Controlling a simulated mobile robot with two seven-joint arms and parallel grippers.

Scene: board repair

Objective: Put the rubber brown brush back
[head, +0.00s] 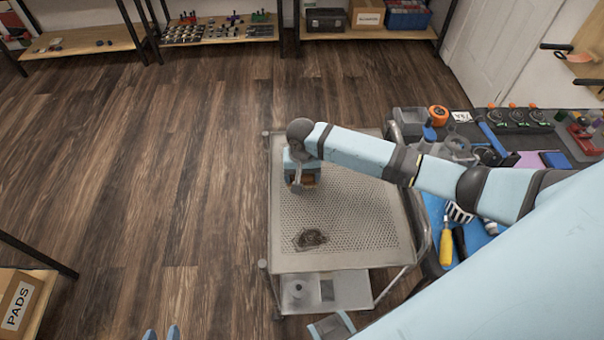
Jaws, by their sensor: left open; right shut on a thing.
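The brown brush (306,181) shows as a small brown patch at the jaws of my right gripper (301,184). My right gripper is shut on it, over the far left part of a perforated metal cart top (350,215). Most of the brush is hidden by the gripper, and I cannot tell whether it touches the cart. My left gripper (161,333) is open and empty at the bottom edge, over the floor; only its blue fingertips show.
A dark brown clump (310,238) lies on the cart's near part. Right of the cart is a crowded workbench with a yellow screwdriver (446,243), an orange tape roll (438,114) and other tools. A PADS box (18,303) is at lower left. The left floor is clear.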

